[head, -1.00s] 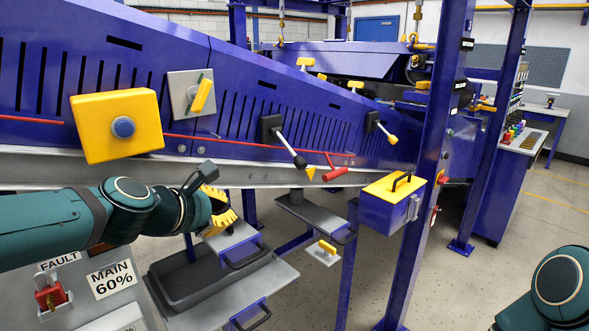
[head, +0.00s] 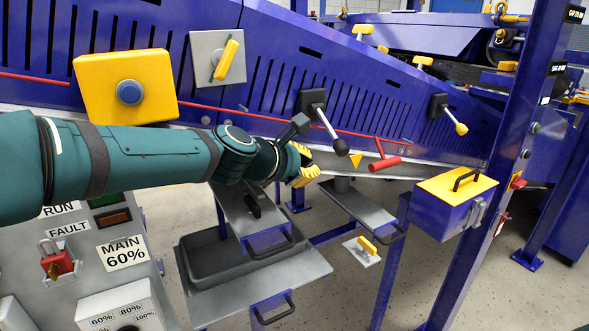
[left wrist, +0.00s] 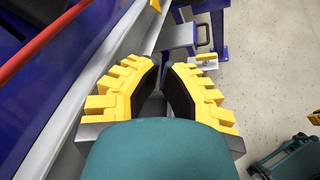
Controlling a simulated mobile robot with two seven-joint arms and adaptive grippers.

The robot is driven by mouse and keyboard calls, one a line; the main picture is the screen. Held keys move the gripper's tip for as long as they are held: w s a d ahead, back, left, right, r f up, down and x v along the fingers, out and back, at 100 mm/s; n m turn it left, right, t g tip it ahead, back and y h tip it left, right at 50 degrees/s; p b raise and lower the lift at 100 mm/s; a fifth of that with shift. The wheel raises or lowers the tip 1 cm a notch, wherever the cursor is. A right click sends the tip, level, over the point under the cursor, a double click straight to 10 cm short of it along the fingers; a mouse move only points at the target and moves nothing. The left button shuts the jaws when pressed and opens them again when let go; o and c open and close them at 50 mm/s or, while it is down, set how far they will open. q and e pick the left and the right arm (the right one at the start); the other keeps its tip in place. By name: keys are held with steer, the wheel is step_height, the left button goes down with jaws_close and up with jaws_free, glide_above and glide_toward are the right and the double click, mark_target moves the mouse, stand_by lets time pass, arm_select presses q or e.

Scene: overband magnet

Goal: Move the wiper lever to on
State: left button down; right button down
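No readable label shows which control is the wiper lever. A lever with a black knob (head: 340,146) slants down and right from a dark square plate (head: 312,102) on the blue side panel. A similar lever with a yellow knob (head: 461,128) sits further right. My left gripper (head: 308,166) is just left of and below the black knob, apart from it. In the left wrist view my left gripper (left wrist: 162,65) has its fingers apart with nothing between them. Yellow pieces at that view's right edge may be my right gripper (left wrist: 314,116), mostly cut off.
A red T-handle (head: 384,163) and a yellow pointer (head: 356,161) are right of the gripper. A yellow-topped box (head: 455,189) stands by a blue post (head: 520,150). Grey trays (head: 260,276) are below.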

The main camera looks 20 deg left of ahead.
mark_target(330, 129)
arm_select(q)
steer(key=w+d+r+p, duration=0.2)
steer(key=d+p, duration=0.1)
steer(key=shift+w+d, duration=0.1)
stand_by(0.4)
steer(key=shift+s+d+r+p, duration=0.15)
steer(key=shift+s+r+p, duration=0.1)
steer(key=shift+p, duration=0.4)
